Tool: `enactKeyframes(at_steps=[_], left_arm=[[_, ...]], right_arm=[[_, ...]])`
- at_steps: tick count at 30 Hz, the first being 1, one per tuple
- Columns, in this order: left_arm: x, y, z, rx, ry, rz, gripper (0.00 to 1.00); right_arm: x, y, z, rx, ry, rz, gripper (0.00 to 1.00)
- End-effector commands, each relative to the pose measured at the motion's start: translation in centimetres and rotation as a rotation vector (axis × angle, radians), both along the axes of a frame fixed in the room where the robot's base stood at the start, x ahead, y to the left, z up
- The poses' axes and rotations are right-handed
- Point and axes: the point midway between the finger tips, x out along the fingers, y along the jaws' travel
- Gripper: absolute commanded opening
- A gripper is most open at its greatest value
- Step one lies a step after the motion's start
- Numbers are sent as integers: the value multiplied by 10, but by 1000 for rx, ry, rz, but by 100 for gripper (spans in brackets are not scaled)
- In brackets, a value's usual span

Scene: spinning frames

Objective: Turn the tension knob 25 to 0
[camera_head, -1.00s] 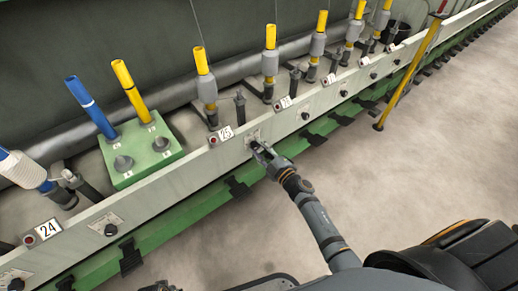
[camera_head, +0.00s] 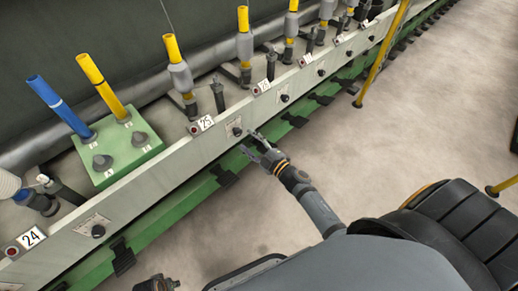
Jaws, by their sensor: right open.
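The tension knob 25 (camera_head: 237,131) is a small dark round knob on a pale plate, on the front of the long grey rail. The label 25 (camera_head: 206,123) is just left of it, beside a red button. My right gripper (camera_head: 256,143) is open and empty, a little right of and below the knob in the picture. Its fingers point toward the rail and appear apart from the knob. The knob's pointer setting is too small to read. A dark part of mine (camera_head: 157,284), possibly my left gripper, shows at the bottom edge; its jaws cannot be made out.
Label 24 (camera_head: 31,237) and another knob (camera_head: 98,231) are at the left of the rail. A green block (camera_head: 118,158) holds a blue and a yellow bobbin. More yellow bobbins stand behind the rail. A yellow post (camera_head: 380,55) stands at right. The floor (camera_head: 330,140) is mostly clear.

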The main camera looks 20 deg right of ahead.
Motion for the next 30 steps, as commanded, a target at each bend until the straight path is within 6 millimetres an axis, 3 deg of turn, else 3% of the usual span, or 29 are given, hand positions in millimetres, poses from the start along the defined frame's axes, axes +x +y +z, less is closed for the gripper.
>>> enactKeyframes(at_steps=[6,11,30], left_arm=[[-1,0,0,0,1,0,40],[-1,0,0,0,1,0,40],[-1,0,0,-1,1,0,40]], right_arm=[[-49,-17,-1,-1,2,2,54],[-66,-24,0,-1,1,1,54],[-69,-29,-6,9,23,-23,54]])
